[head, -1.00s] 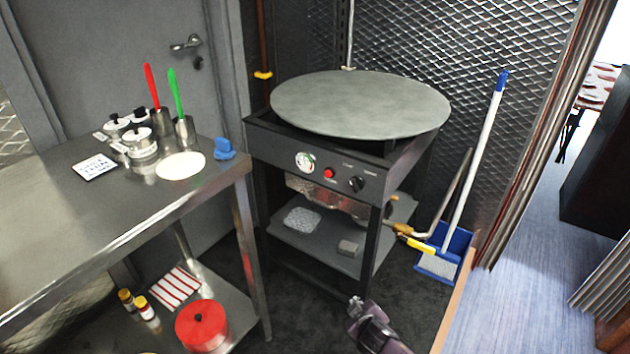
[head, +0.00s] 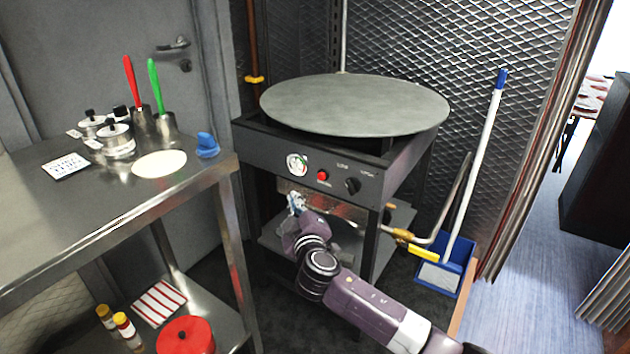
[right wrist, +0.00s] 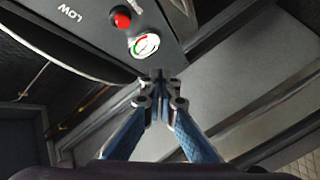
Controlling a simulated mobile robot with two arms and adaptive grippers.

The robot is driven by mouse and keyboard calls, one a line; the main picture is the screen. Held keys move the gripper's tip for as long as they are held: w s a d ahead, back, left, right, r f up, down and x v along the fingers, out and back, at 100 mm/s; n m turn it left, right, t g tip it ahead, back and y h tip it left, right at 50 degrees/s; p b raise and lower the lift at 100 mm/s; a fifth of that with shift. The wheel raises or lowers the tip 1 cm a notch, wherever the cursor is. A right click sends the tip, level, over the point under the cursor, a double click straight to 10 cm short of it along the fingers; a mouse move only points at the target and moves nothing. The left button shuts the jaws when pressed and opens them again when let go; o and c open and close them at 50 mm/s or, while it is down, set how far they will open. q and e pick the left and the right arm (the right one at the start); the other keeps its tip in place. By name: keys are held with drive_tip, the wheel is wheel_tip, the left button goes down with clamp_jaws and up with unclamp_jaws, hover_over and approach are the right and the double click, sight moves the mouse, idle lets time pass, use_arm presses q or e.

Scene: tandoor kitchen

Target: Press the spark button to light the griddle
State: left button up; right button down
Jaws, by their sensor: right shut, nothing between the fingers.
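The griddle (head: 355,105) is a round grey plate on a dark stand with a front control panel. The red spark button (head: 323,175) sits on the panel between a round gauge (head: 297,164) and a black knob (head: 353,186). In the right wrist view the red button (right wrist: 121,19) and the gauge (right wrist: 145,45) lie beyond the fingertips. My right gripper (head: 295,203) is shut and empty, below the panel and a little left of the button. Its blue fingers meet in the right wrist view (right wrist: 160,85), apart from the button. My left gripper is out of view.
A steel table (head: 90,220) with jars, utensils and a blue object (head: 207,145) stands at left. A brass gas valve (head: 402,235) with a yellow handle is right of the stand. A broom and blue dustpan (head: 450,262) stand at the right.

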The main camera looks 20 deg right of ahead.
sight(322, 176)
drive_tip(key=shift+d, duration=0.1)
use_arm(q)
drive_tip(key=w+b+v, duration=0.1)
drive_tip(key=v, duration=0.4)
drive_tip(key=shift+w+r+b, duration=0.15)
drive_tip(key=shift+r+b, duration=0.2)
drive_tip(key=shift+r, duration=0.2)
use_arm(e)
drive_tip(key=w+d, duration=0.5)
drive_tip(key=d, duration=0.1)
drive_tip(key=shift+w+d, duration=0.2)
drive_tip(key=shift+d, duration=0.2)
drive_tip(key=shift+d, duration=0.1)
idle(0.4)
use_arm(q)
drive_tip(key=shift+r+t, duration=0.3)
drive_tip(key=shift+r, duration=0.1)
use_arm(e)
drive_tip(key=shift+w+d, duration=0.2)
drive_tip(key=shift+w, duration=0.05)
